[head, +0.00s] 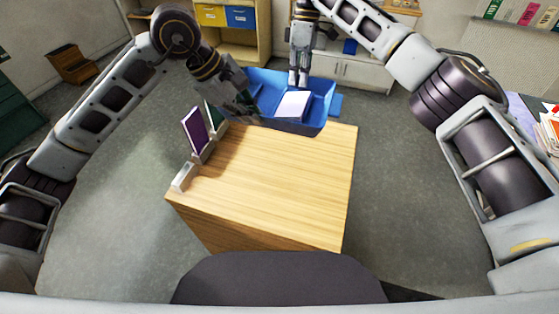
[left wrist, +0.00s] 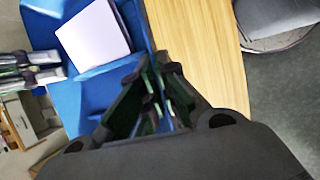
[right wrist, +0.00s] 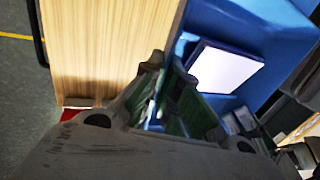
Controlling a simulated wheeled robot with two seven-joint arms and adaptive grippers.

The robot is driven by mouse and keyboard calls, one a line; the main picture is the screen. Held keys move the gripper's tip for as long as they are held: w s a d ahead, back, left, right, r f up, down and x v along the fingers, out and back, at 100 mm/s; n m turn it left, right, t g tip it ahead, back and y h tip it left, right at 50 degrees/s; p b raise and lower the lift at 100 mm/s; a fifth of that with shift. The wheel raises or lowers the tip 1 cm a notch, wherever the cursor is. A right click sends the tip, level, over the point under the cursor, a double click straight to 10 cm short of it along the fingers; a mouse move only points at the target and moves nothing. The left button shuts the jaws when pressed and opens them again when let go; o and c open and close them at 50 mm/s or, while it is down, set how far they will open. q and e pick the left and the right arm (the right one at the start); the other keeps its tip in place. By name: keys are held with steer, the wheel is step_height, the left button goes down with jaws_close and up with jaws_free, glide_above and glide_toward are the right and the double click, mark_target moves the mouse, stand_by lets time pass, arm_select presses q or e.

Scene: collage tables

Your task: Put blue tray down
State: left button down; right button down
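The blue tray (head: 262,88) is at the far edge of the wooden table (head: 280,180), with a white pad (head: 293,104) lying in it. I cannot tell whether the tray touches the tabletop. My left gripper (head: 246,108) is at the tray's left side; in the left wrist view its fingers (left wrist: 152,62) are close together at the blue rim (left wrist: 100,100). My right gripper (head: 298,82) is at the tray's far side; in the right wrist view its fingers (right wrist: 165,62) are nearly together beside the blue wall (right wrist: 225,25). Both fingers' contact is partly hidden.
A purple book (head: 195,131) and a green book (head: 214,116) stand in holders along the table's left edge. The near and middle tabletop is bare. A shelf with yellow and blue boxes (head: 240,17) and a white cabinet (head: 345,71) stand behind.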

arm_select(q)
steer(key=shift+f, duration=0.15)
arm_select(e)
steer(key=shift+f, duration=0.15)
